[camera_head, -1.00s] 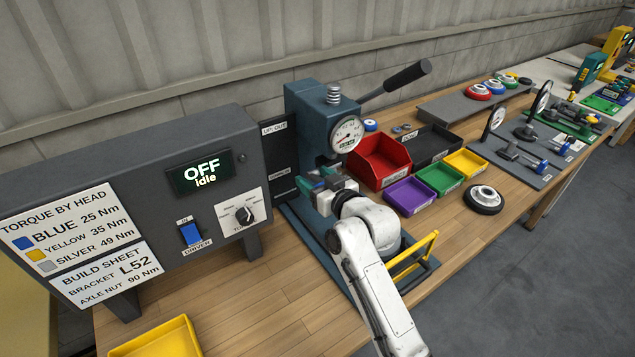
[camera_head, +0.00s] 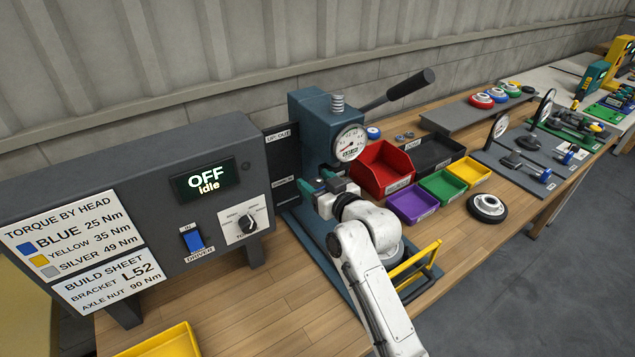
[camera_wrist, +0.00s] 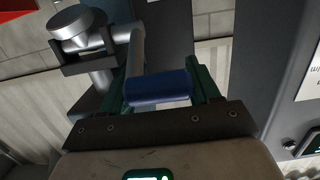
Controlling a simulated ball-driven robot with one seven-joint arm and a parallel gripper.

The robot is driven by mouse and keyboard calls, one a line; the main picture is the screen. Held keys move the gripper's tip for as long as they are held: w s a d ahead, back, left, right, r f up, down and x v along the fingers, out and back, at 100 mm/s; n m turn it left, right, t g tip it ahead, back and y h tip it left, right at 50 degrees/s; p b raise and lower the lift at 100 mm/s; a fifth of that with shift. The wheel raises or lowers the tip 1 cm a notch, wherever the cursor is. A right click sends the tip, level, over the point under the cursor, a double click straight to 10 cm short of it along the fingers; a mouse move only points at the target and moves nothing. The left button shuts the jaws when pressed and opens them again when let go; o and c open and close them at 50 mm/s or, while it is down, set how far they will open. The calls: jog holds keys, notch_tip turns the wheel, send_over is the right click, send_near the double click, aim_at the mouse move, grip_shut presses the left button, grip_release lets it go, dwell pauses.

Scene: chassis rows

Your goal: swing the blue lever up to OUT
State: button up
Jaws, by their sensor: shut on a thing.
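The blue lever (camera_wrist: 158,88) shows in the wrist view as a blue cylindrical grip on a grey rod. The green fingers of my gripper (camera_wrist: 162,90) are on either side of it, shut on it. In the head view my gripper (camera_head: 318,188) is low beside the teal press (camera_head: 312,130), and the blue grip is hidden there. A black plate (camera_head: 282,158) beside the press has a label reading "UP: OUT" at its top and another label lower down. My gripper is near the height of the lower label.
A grey control box (camera_head: 150,190) with an "OFF Idle" display stands to the left. A red bin (camera_head: 385,170) and small purple, green and yellow bins are right of the press. A yellow-handled frame (camera_head: 415,265) is near the bench front. A yellow tray (camera_head: 165,343) lies at the lower left.

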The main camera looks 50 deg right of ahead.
jog(key=shift+w+a+f, duration=0.1)
jog(key=shift+a, duration=0.05)
dwell(0.3)
jog(key=o, duration=1.4)
jog(key=b+v, duration=0.2)
jog(key=v, duration=0.8)
jog(key=shift+s, duration=0.4)
